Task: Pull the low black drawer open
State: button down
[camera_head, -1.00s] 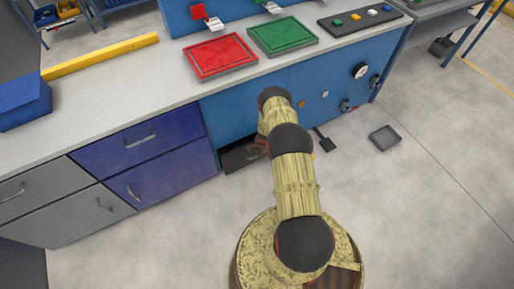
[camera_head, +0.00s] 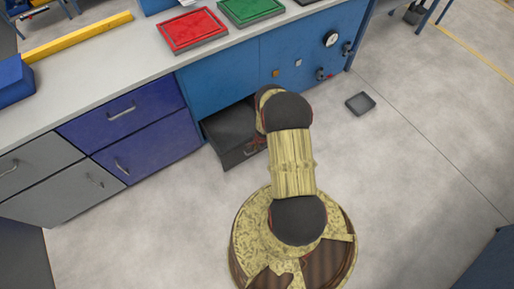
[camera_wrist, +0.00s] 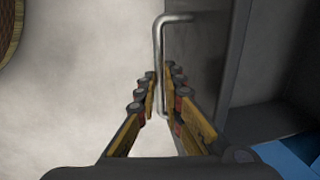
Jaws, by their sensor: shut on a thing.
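The low black drawer (camera_head: 229,132) stands out from the blue cabinet near the floor in the head view. In the wrist view its dark front (camera_wrist: 205,50) runs beside my gripper (camera_wrist: 161,84). A bent metal handle (camera_wrist: 159,40) on that front passes between my gripper's fingers, and they are shut on it. In the head view my arm hides the right part of the drawer, and my gripper (camera_head: 256,146) shows only in small part by the drawer front.
Two closed purple-blue drawers (camera_head: 125,112) and grey drawers (camera_head: 60,165) are at left. Red (camera_head: 193,28) and green (camera_head: 251,10) trays lie on the worktop. A small grey tray (camera_head: 360,103) is on the floor at right. The floor in front is mostly clear.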

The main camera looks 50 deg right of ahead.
jog(key=shift+s+a, duration=0.1)
jog(key=shift+s, duration=0.2)
jog(key=c, duration=1.9)
grip_release()
jog(key=shift+r, duration=0.1)
notch_tip(320, 180, up, 12)
jog(key=s, duration=0.2)
jog(key=shift+a+f, duration=0.2)
jog(key=shift+a, duration=0.05)
